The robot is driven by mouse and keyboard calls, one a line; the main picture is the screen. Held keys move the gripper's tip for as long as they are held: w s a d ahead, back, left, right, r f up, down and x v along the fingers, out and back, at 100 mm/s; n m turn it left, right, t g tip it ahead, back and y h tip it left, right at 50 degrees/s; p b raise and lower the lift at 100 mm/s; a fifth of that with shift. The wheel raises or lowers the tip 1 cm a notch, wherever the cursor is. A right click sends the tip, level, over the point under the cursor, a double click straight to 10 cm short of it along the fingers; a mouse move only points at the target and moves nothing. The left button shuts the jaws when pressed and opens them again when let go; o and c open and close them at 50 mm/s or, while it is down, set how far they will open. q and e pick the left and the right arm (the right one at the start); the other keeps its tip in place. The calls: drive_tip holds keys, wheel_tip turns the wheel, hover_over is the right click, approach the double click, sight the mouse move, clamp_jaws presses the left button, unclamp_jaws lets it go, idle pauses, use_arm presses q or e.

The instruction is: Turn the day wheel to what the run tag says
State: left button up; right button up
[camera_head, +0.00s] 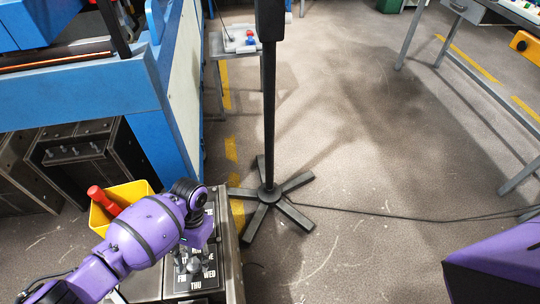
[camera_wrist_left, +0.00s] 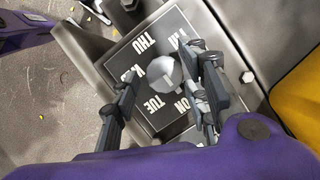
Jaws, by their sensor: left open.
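The day wheel shows in the left wrist view as a pale grey knob (camera_wrist_left: 163,73) on a dark square plate (camera_wrist_left: 122,52) with white day names. THU, TUE and parts of other names can be read there. In the head view the plate (camera_head: 197,283) shows FRI, WED and THU, with my arm over its upper part. My left gripper (camera_wrist_left: 168,68) is open, one finger on each side of the knob; contact cannot be told. It also shows in the head view (camera_head: 191,265). Where the knob points is unclear. I cannot make out a run tag. My right gripper is out of view.
A yellow bin (camera_head: 127,195) with a red-handled item stands left of the panel, beside my left arm. A black stand (camera_head: 268,190) with splayed feet and a cable is to the right. A blue machine (camera_head: 120,85) fills the upper left. Floor beyond the stand is open.

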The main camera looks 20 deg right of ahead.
use_arm(q)
drive_tip(key=c, duration=1)
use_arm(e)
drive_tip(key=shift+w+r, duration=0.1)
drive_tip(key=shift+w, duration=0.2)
use_arm(q)
drive_tip(key=shift+d, duration=0.1)
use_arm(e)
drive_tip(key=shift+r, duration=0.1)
